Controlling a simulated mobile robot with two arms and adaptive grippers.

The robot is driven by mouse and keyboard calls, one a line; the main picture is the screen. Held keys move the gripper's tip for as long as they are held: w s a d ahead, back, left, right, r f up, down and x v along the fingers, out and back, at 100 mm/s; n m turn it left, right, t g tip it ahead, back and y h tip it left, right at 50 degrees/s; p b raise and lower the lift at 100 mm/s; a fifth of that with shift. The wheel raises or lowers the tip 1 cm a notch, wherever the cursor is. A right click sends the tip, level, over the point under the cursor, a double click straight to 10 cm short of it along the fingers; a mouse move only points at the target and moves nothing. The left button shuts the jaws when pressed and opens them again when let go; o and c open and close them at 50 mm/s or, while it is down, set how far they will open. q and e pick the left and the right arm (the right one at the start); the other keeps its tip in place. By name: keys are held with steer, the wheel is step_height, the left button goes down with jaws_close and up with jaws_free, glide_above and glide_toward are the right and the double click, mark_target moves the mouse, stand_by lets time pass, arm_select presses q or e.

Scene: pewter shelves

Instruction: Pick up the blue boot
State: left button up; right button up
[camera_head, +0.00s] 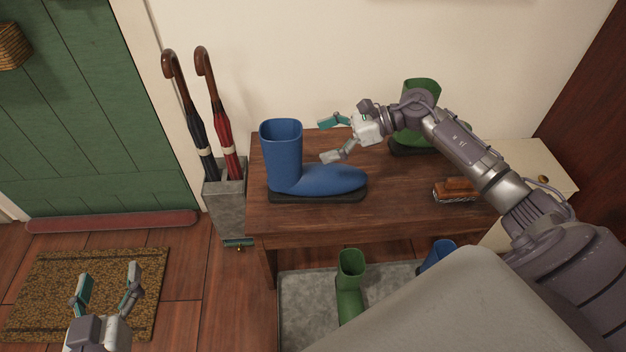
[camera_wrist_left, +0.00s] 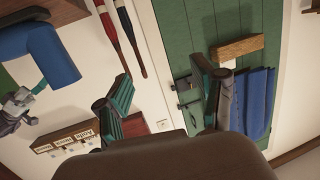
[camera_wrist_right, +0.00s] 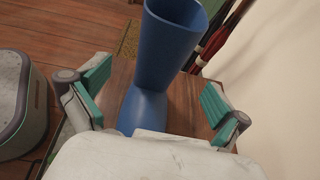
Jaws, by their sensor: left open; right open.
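A blue boot (camera_head: 283,150) stands upright on a dark sole on the wooden bench, its toe pointing right. My right gripper (camera_head: 325,140) is open and empty above the toe side, with its fingers pointing at the shaft. In the right wrist view the boot (camera_wrist_right: 165,50) shows between the two spread fingers, apart from them. The boot also shows in the left wrist view (camera_wrist_left: 52,55). My left gripper (camera_head: 106,280) is open and empty above the doormat. A second blue boot (camera_head: 437,255) is partly hidden below the bench.
The wooden bench (camera_head: 400,210) also holds a green boot (camera_head: 424,90), partly behind my right arm, and a brush (camera_head: 456,190). Another green boot (camera_head: 349,280) is below on a grey tray (camera_head: 295,310). Umbrellas stand in a grey holder (camera_head: 225,205) left of the bench.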

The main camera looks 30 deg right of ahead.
mark_target(300, 146)
steer(key=shift+b+x, duration=0.45)
steer(key=shift+x, duration=2.55)
steer(key=shift+w+d, duration=0.1)
steer(key=shift+w, duration=0.05)
steer(key=c, duration=1.5)
arm_select(q)
steer(key=r+t, duration=0.1)
steer(key=r, duration=0.1)
steer(key=r+t+h, duration=0.1)
steer(key=r, duration=0.1)
steer(key=shift+w+d+r+t, duration=0.1)
steer(key=shift+w+d+t, duration=0.2)
steer(key=shift+d, duration=0.1)
arm_select(e)
steer(key=shift+r, duration=0.1)
steer(key=shift+c, duration=1)
steer(key=shift+r, duration=0.15)
